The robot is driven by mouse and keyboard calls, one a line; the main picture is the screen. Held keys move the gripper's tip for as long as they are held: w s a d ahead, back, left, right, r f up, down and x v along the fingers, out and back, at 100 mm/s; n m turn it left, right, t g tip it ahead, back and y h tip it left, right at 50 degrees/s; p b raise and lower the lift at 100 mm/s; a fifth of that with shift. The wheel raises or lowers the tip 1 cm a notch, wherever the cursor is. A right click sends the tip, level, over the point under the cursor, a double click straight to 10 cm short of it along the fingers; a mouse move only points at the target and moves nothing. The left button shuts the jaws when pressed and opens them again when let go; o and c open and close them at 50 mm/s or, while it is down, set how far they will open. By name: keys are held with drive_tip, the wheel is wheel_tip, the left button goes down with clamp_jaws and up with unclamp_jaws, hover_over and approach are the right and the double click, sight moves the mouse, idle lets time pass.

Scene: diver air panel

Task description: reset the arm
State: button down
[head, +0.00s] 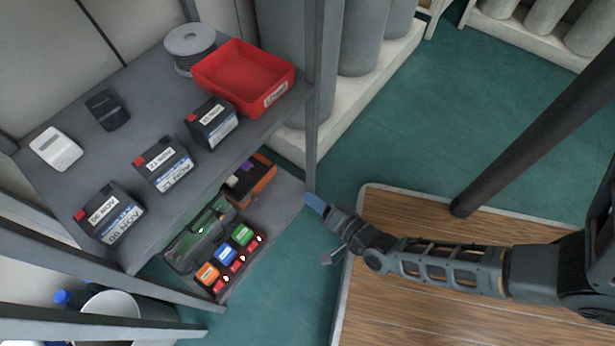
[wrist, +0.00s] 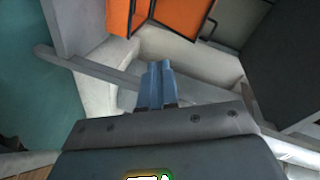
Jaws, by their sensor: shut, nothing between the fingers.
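My arm (head: 450,267) reaches in from the right of the head view, above the wooden platform. My gripper (head: 314,202) is at its left end, near the shelf's front post. In the wrist view my gripper's two blue-grey fingers (wrist: 157,84) lie side by side, shut, with nothing between them. The fingers appear apart from the shelf items, though the exact gap to the post cannot be told.
A lower shelf (head: 280,207) holds an orange bin (head: 262,181) and coloured blocks (head: 226,255). A dark pole (head: 530,140) stands right. Green floor (head: 450,110) is clear.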

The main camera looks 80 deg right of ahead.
drive_tip(key=shift+s, duration=0.1)
drive_tip(key=s+a+r+n+y, duration=0.2)
drive_tip(key=a+r+n+y, duration=0.15)
drive_tip(key=r+n, duration=0.45)
drive_tip(key=s+a+r+n+t+y, duration=0.1)
drive_tip(key=s+a+r+n+y, duration=0.25)
drive_tip(key=r, duration=0.95)
drive_tip(key=s+a+r+n+y, duration=0.1)
drive_tip(key=a+r+n, duration=0.55)
drive_tip(key=r, duration=0.35)
wheel_tip(320, 180, up, 34)
drive_tip(key=p, duration=3.3)
drive_tip(key=shift+f+n+p, duration=0.2)
drive_tip(key=shift+n+p, duration=0.15)
drive_tip(key=shift+n, duration=0.05)
drive_tip(key=shift+s+d, duration=0.1)
drive_tip(key=shift+s, duration=0.1)
